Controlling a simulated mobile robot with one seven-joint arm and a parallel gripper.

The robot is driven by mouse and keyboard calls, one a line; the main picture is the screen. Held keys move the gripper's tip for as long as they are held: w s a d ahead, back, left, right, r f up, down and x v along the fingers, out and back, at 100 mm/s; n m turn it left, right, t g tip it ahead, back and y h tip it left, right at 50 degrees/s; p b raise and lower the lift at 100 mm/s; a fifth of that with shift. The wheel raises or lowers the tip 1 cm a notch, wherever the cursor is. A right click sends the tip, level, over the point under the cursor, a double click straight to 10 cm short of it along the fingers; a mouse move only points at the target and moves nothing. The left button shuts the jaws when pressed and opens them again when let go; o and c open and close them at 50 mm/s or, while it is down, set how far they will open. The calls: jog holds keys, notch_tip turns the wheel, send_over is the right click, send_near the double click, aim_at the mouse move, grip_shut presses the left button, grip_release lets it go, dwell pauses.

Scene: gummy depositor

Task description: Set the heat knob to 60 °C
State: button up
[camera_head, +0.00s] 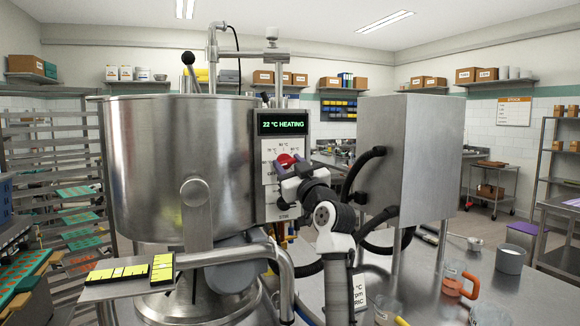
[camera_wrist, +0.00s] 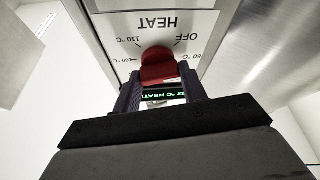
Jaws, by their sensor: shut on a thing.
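The red heat knob (camera_head: 284,160) is on the white control panel of the kettle, below a display (camera_head: 282,124) that reads "22 °C HEATING" in green. My gripper (camera_head: 287,170) is at the panel with its fingers on the knob. In the wrist view, where the panel shows upside down, the red knob (camera_wrist: 158,66) sits between the two dark fingers of my gripper (camera_wrist: 160,80). The dial's OFF, 60 °C, 100 °C and 110 °C marks show around it. Which mark the knob points at cannot be told, as its pointer is not clear.
The big steel kettle (camera_head: 180,160) stands left of the panel. A grey steel box (camera_head: 410,150) with black hoses stands close on the right. A steel table (camera_head: 460,290) with jugs (camera_head: 455,280) lies at the front right. Yellow-and-black pads (camera_head: 118,273) lie on a shelf at lower left.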

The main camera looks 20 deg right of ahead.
jog(key=shift+m+h+p, duration=0.3)
jog(key=shift+m+h, duration=0.5)
jog(key=shift+m, duration=0.9)
jog(key=o, duration=1)
jog(key=b+v, duration=0.5)
jog(key=v, duration=0.9)
jog(key=shift+w+a+f, duration=0.1)
jog(key=shift+a, duration=0.05)
